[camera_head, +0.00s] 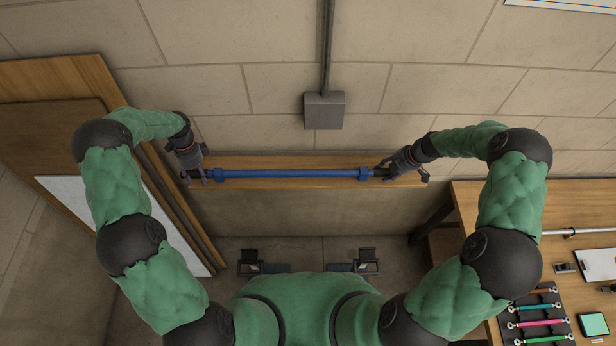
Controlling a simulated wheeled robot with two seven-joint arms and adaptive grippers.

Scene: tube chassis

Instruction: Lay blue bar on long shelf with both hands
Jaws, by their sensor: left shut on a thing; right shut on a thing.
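The blue bar (290,173) runs level from left to right in front of the wall, with a thicker blue collar near each end. The long wooden shelf (290,161) lies along the wall behind and under the bar as seen from above. I cannot tell whether the bar touches the shelf. My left gripper (196,177) is shut on the bar's left end. My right gripper (384,171) is shut on its right end. The fingers partly hide both bar ends.
A grey box (324,110) with a conduit is on the wall above the shelf. A wooden board and a white panel (130,215) lean at the left. A workbench (478,200) at the right holds coloured rods (540,323) and other items. Two dark brackets (366,261) stand below.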

